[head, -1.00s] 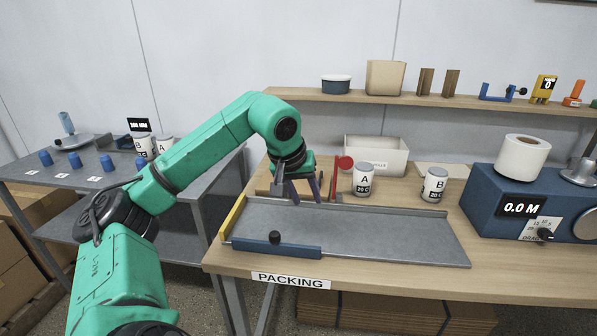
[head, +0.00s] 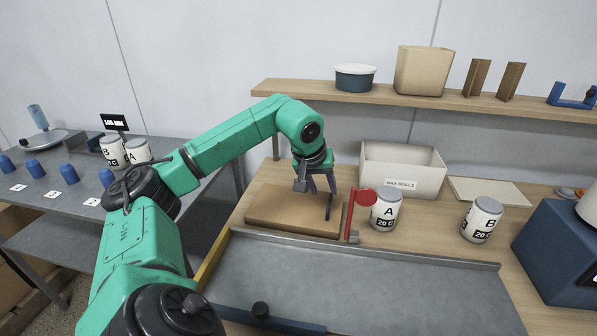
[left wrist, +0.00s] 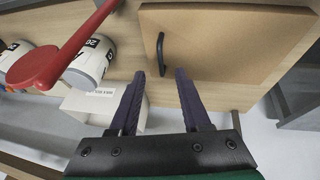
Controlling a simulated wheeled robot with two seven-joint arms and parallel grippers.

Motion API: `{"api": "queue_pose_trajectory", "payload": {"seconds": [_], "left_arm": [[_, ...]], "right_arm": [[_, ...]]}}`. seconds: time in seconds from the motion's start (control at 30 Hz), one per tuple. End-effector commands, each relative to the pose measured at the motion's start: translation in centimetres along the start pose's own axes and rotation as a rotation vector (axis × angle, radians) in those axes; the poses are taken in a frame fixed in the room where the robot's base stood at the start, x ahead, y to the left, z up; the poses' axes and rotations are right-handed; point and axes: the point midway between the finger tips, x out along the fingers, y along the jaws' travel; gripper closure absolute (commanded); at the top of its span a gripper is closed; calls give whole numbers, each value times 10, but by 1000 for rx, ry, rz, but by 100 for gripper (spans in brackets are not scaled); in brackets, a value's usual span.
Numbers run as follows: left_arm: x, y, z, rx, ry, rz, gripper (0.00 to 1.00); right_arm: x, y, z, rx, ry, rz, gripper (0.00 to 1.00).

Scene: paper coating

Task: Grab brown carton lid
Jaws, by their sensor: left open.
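The brown carton lid (head: 275,213) lies flat on the wooden bench behind the grey metal tray. A dark upright handle (head: 328,207) stands near its right end. My left gripper (head: 318,188) is open and empty above the lid's right part, close to the handle. In the left wrist view the lid (left wrist: 230,45) fills the upper right, and its handle (left wrist: 160,53) sits just beyond the gap between my open fingertips (left wrist: 160,74). I see no contact between fingers and handle. My right gripper is not in view.
A red paddle-shaped part (head: 351,212) stands right beside the lid, with can A (head: 386,211) next to it and can B (head: 481,221) farther right. The white wax rolls box (head: 402,180) stands behind. The grey tray (head: 370,275) is empty in front.

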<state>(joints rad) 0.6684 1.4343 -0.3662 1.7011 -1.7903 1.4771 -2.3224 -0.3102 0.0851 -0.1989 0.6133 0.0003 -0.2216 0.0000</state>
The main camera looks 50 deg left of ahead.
Motion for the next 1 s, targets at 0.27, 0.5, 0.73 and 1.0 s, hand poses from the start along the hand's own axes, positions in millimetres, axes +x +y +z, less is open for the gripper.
{"api": "queue_pose_trajectory", "payload": {"seconds": [0.27, 0.5, 0.73, 1.0], "left_arm": [[41, 2, 0, 0, -4, 1, 53], [78, 2, 0, 0, 0, 1, 53], [78, 1, 0, 1, 1, 1, 76], [78, 1, 0, 0, 1, 0, 100]], "right_arm": [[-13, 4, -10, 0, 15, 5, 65], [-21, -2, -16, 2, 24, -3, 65], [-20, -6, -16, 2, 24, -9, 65], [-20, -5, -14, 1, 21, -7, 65]]}}
